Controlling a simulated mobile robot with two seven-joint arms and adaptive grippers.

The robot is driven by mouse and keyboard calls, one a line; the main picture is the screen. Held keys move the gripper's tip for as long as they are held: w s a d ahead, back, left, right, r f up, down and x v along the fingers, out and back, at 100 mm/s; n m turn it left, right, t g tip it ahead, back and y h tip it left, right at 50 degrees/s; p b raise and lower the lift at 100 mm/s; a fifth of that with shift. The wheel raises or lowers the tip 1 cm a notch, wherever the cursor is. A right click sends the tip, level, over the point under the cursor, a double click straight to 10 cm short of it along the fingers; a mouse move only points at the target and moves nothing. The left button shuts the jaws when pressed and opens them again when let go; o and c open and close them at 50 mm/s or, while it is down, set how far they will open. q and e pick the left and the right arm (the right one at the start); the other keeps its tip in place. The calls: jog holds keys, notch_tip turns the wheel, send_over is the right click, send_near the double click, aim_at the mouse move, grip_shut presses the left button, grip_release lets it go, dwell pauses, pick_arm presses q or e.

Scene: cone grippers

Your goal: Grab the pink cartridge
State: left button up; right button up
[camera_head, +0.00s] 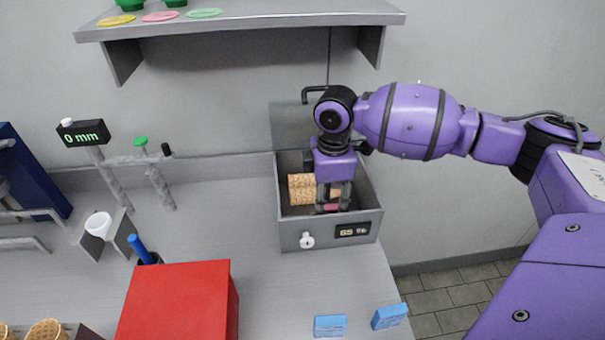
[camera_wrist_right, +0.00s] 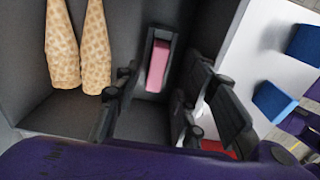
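The pink cartridge (camera_wrist_right: 157,67) sits in a narrow dark holder inside a grey open-topped box (camera_head: 293,235). In the head view only a little of the pink cartridge (camera_head: 331,207) shows, low between my right gripper's fingers. My right gripper (camera_head: 333,195) points down into the box from above. In the right wrist view the right gripper (camera_wrist_right: 163,92) has its fingers apart, with the cartridge showing in the gap beyond them; no contact can be seen. My left gripper is in neither view.
Waffle cones (camera_wrist_right: 78,45) lie in the box beside the cartridge holder. The box's raised lid (camera_head: 290,125) stands behind it. A red block (camera_head: 175,305) and two blue boxes (camera_head: 330,326) (camera_head: 389,316) are on the counter in front. A shelf (camera_head: 240,20) hangs above.

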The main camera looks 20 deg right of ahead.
aim_at(328, 207)
notch_tip(328, 207, down, 3)
jog(key=shift+w+f, duration=0.15)
jog(key=shift+f, duration=0.05)
grip_shut()
jog(key=shift+r, duration=0.1)
